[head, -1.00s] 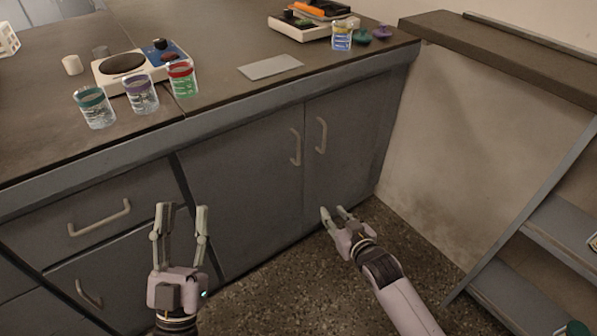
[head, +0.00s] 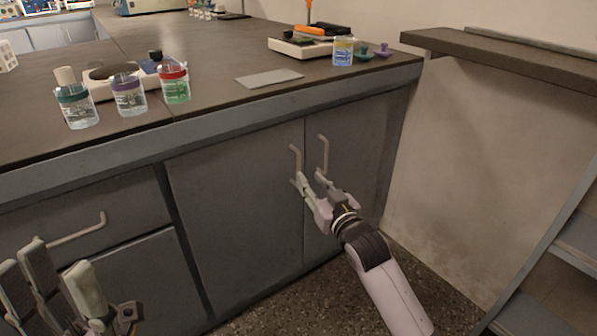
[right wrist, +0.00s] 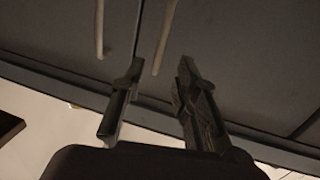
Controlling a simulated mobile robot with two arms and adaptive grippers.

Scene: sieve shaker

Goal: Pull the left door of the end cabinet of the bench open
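The left door (head: 235,200) of the end cabinet is grey and shut, with a pale upright bar handle (head: 297,158) near its right edge. The right door (head: 358,150) beside it is also shut, with its own handle (head: 325,153). My right gripper (head: 309,180) is open and empty at the lower ends of the two handles. In the right wrist view, my right gripper (right wrist: 158,90) points at the doors, and one handle (right wrist: 164,38) lies ahead between its spread fingers. Contact cannot be told. My left gripper (head: 62,268) is open and empty at the lower left, before the drawers.
A wall shelf (head: 500,55) and a rack (head: 540,250) stand at the right. Speckled floor (head: 290,300) is clear.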

